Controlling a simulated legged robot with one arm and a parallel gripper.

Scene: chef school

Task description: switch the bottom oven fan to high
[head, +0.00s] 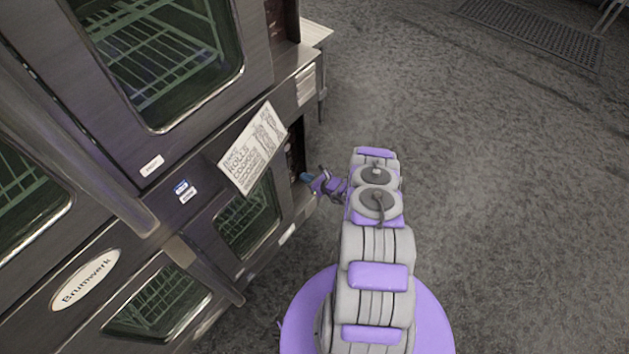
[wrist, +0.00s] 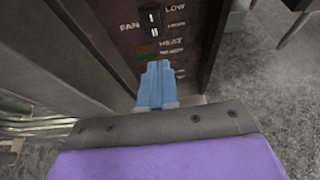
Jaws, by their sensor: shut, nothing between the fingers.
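The bottom oven (head: 250,218) stands at the left in the head view, under a larger oven. Its dark brown control panel is on its right edge and fills the upper middle of the wrist view (wrist: 188,50). The fan switch (wrist: 151,20) is a small black rocker with white marks, beside the word FAN. LOW is printed at its upper right; a blurred word is lower. My gripper (wrist: 158,66) has blue fingers, shut and empty, pointing at the panel below the switch and the HEAT READY lettering. It also shows beside the oven's right edge in the head view (head: 305,178). Contact cannot be told.
The upper oven (head: 165,50) has a large glass door with racks behind it. A paper sheet (head: 252,148) hangs on the oven front. Door handles (head: 205,270) stick out at the left. Grey floor (head: 480,180) is open to the right, with a floor grate (head: 535,28) far back.

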